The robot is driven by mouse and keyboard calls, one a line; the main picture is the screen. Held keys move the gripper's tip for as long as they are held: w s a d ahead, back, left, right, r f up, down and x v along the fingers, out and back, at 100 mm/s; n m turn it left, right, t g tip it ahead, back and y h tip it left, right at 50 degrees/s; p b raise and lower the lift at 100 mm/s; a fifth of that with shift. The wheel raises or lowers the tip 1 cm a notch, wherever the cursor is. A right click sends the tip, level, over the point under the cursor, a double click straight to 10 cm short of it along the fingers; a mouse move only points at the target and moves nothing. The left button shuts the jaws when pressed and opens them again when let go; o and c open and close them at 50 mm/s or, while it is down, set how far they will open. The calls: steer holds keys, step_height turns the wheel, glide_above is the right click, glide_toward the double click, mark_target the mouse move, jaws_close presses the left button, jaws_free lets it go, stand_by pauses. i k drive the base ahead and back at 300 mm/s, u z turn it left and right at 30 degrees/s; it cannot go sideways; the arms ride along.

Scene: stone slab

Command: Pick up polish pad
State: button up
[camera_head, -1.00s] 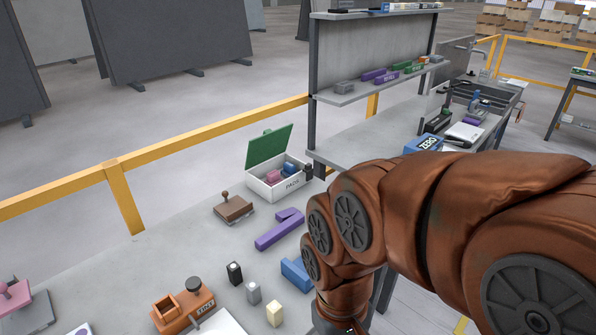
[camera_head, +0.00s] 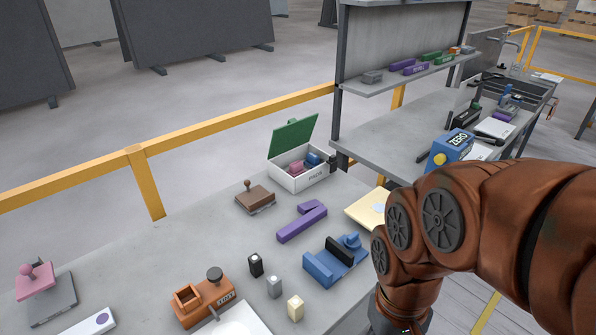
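An open white box (camera_head: 305,181) with a raised green lid (camera_head: 292,138) stands at the back of the stone-topped table; its front label seems to read PADS. In it lie a pink pad (camera_head: 297,167) and a blue pad (camera_head: 313,159). A brown block with a knob (camera_head: 256,201) sits left of the box. A pink knobbed block (camera_head: 36,277) rests on a grey piece at the far left. I cannot tell which of these is the polish pad. My brown arm fills the lower right; my gripper is out of frame below.
A purple angled piece (camera_head: 302,222), a blue holder (camera_head: 336,262), small black, grey and cream blocks, and an orange caddy (camera_head: 205,300) stand on the table. A yellow rail (camera_head: 220,125) runs behind. A shelved bench (camera_head: 400,135) stands at the back right.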

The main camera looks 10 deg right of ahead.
mark_target(296, 169)
steer(key=z, duration=1.7)
steer(key=i, duration=1.65)
steer(key=u, duration=3.1)
